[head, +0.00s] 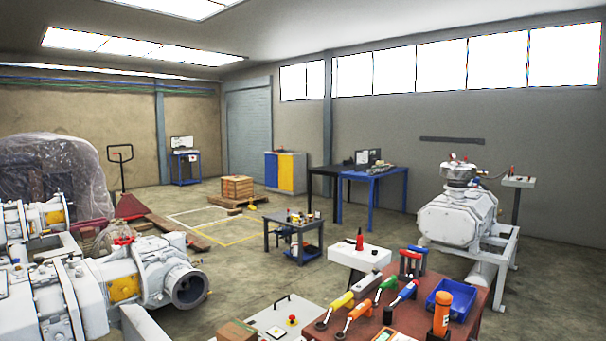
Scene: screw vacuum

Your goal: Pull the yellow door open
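The yellow door (286,172) is an upright yellow panel on the front of a low cabinet (271,169). The cabinet stands at the back of the hall, near the middle of the picture, close to the far wall. A blue panel is to the left of the yellow door. The yellow door looks shut, and its handle is too small to make out. My gripper is not in the head view.
A red-brown table (440,325) with tools is in the right foreground. White pump machinery (100,290) fills the left. A wooden crate (237,187) is left of the cabinet, a blue table (374,182) right of it. A small workbench (290,232) stands mid-floor. Open floor (235,255) lies left of it.

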